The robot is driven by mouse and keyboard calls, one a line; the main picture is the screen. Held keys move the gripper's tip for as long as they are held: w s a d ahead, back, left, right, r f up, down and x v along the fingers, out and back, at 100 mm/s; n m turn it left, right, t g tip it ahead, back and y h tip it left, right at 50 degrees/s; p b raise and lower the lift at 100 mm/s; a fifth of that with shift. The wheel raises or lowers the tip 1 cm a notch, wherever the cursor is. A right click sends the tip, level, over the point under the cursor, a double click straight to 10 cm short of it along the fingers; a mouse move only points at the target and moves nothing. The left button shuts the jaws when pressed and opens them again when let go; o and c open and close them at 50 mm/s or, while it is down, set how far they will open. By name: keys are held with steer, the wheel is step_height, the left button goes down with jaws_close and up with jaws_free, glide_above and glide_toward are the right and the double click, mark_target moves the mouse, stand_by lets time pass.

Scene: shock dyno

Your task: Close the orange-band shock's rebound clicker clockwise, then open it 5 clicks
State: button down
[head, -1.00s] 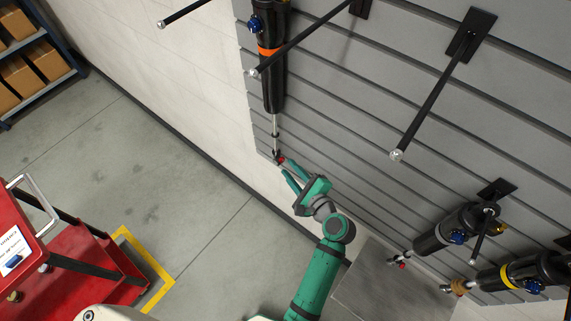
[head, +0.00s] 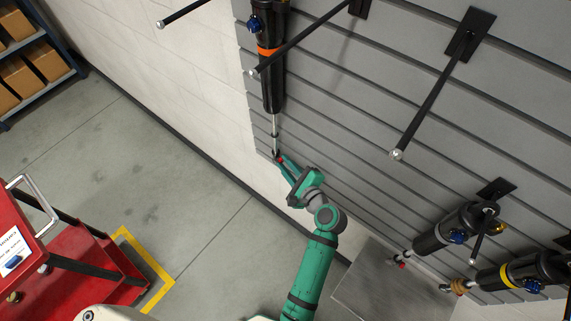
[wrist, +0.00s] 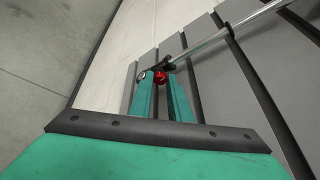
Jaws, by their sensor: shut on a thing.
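The orange-band shock (head: 273,80) hangs on the grey slatted wall, with a black body, an orange band (head: 268,50) and a blue knob (head: 254,24) near its top. Its silver rod (head: 275,132) points down to the lower end. The red rebound clicker (wrist: 160,77) sits at that lower end, beside the rod's end eye. My gripper (head: 277,160) is at this end, its green fingers shut on the red clicker. In the wrist view my fingers (wrist: 161,85) reach up to the clicker, and the rod (wrist: 215,40) runs off to the upper right.
Long wall pegs (head: 430,108) stick out around the shock. Two other shocks, one with a yellow band (head: 506,277), hang at lower right. A red cart (head: 85,265) stands at lower left. The floor (head: 140,150) left of the wall is clear.

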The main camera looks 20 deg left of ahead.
steer(key=shift+n, duration=0.3)
stand_by(0.5)
steer(key=n+t, duration=0.2)
steer(key=shift+s+f+n, duration=0.15)
steer(key=shift+f+n, duration=0.05)
steer(key=shift+n, duration=0.2)
steer(key=shift+f+n+t+y, duration=0.1)
steer(key=shift+n+t+y, duration=0.25)
steer(key=shift+n, duration=0.75)
steer(key=shift+f+n+t+y, duration=0.1)
steer(key=shift+n+t+y, duration=0.25)
steer(key=shift+n, duration=0.75)
steer(key=c, duration=1.9)
jaws_free()
steer(key=v, duration=1)
steer(key=shift+s+d, duration=0.15)
steer(key=shift+s, duration=0.25)
